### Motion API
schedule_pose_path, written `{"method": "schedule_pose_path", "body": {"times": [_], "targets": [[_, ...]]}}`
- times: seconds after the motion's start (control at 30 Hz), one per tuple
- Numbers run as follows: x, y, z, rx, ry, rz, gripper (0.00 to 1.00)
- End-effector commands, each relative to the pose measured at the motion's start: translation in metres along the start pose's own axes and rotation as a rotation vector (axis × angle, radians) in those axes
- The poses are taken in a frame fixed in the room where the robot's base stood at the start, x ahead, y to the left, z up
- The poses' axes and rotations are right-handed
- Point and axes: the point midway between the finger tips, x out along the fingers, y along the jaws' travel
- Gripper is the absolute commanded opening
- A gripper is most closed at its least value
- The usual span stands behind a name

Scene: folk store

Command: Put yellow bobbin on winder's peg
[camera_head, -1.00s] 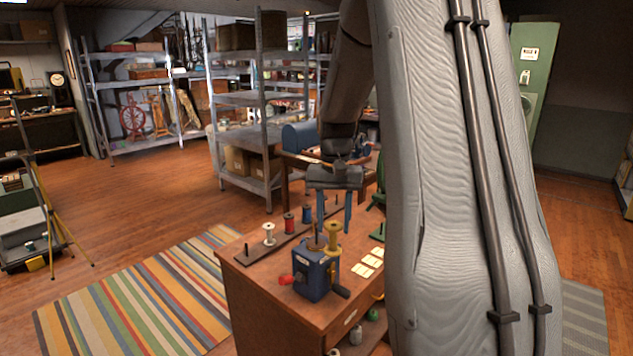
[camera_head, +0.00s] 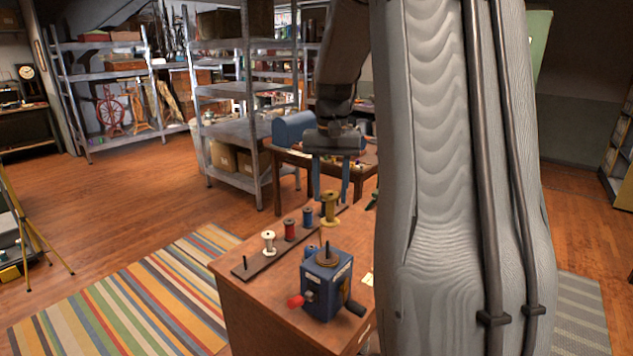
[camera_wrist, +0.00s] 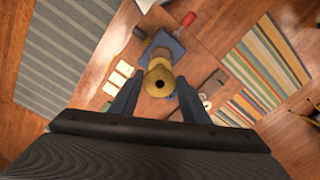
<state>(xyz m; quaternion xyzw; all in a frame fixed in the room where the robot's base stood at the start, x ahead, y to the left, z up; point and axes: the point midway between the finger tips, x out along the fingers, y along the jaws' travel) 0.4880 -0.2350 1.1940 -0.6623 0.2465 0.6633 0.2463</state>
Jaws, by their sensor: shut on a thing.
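My gripper (camera_head: 331,194) is shut on the yellow bobbin (camera_head: 330,209), which hangs roughly upright between the blue fingertips. In the head view it appears above and behind the blue winder (camera_head: 327,287). The winder's upright peg (camera_head: 326,253) stands bare on its top, below the bobbin and apart from it. In the wrist view the bobbin (camera_wrist: 158,79) shows its top flange and hole, between the fingers. The blue winder (camera_wrist: 165,46) is partly hidden behind it there, and the peg cannot be made out.
A dark rack (camera_head: 280,252) on the wooden cabinet holds a white spool (camera_head: 268,243), a red spool (camera_head: 290,229) and a blue spool (camera_head: 308,216). The winder has a red knob (camera_head: 296,301). Pale cards (camera_wrist: 119,80) lie on the top. A striped rug (camera_head: 130,300) covers the floor at left.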

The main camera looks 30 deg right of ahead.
Motion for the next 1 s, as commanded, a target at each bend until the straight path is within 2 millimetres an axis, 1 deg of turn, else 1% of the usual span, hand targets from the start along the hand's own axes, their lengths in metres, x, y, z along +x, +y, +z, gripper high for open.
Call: {"method": "schedule_pose_path", "body": {"times": [0.13,0.27,0.63,0.73,1.0], "targets": [[0.001,0.0,0.0,0.0,0.0,0.0,0.31],[0.007,-0.001,0.0,-0.001,0.001,0.0,0.31],[0.035,-0.001,0.0,-0.001,0.0,0.0,0.31],[0.038,0.0,0.0,0.0,0.001,0.0,0.31],[0.038,0.0,0.0,0.0,0.001,0.0,0.31]]}}
